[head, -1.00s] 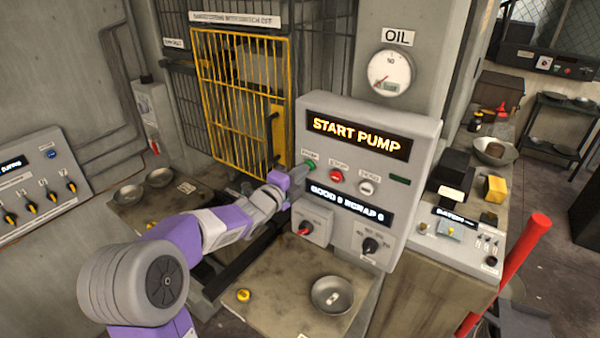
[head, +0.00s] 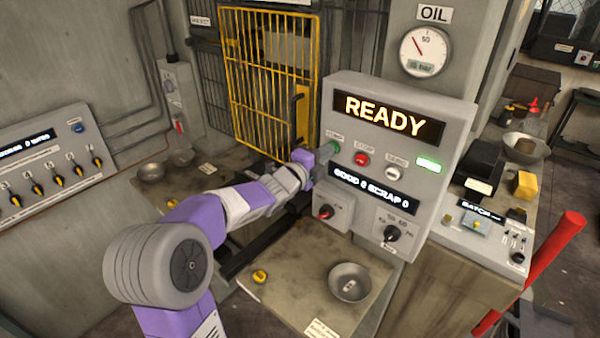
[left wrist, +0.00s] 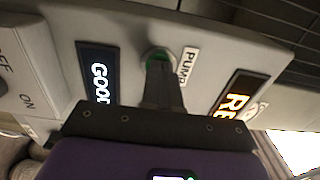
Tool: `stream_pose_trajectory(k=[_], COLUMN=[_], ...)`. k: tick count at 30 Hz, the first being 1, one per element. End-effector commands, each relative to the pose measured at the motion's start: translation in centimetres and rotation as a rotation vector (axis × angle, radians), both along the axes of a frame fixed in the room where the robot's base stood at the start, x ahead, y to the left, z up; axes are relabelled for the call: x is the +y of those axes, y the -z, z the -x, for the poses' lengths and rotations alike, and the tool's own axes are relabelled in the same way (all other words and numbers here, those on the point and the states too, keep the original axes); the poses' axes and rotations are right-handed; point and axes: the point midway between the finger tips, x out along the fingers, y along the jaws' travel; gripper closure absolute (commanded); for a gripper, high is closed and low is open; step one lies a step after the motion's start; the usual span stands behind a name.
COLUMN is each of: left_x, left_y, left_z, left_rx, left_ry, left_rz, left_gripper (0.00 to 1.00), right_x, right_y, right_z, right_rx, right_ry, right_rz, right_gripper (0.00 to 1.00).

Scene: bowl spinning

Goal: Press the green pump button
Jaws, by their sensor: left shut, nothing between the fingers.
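The green pump button (head: 333,148) sits at the upper left of the grey control panel (head: 455,112), under a display (head: 388,117) reading "READY". My left gripper (head: 325,159) is shut and empty, with its tips right at the button. In the left wrist view the shut fingers (left wrist: 160,80) point at the green button (left wrist: 157,56) beside the "PUMP" label (left wrist: 188,64) and partly cover it. Whether the tips touch the button or stand just off it, I cannot tell. My right gripper is out of view.
A red button (head: 361,159) and a white button (head: 394,173) are to the right of the green one. A green lamp (head: 429,165) is lit. A yellow cage door (head: 270,85) stands behind. A metal bowl (head: 349,282) rests on the bench below.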

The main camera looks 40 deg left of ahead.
Motion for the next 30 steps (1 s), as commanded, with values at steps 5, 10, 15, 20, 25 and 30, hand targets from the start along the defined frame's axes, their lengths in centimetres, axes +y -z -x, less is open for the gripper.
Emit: stream_pose_trajectory(k=[5, 10, 15, 20, 25, 30], left_x=[-0.5, -0.5, -0.4, -0.3, -0.3, -0.3], left_y=[0.2, 0.2, 0.3, 0.2, 0.3, 0.3], left_z=[2.9, 6.5, 9.4, 11.1, 11.7, 11.7], left_rx=[0.001, 0.004, 0.006, 0.007, 0.009, 0.009], left_ry=[0.008, 0.008, 0.008, 0.008, 0.009, 0.009], left_rz=[0.000, -0.001, -0.001, -0.001, 0.000, 0.000], left_gripper=[1.00, 1.00, 1.00, 1.00, 1.00, 1.00], right_x=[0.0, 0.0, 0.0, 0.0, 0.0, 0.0], right_y=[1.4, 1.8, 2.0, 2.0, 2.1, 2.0], right_z=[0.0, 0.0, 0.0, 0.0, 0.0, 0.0], right_rx=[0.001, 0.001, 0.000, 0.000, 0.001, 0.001], right_ry=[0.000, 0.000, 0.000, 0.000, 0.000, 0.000], right_rz=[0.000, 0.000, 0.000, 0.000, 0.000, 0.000], right_gripper=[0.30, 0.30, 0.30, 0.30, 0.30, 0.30])
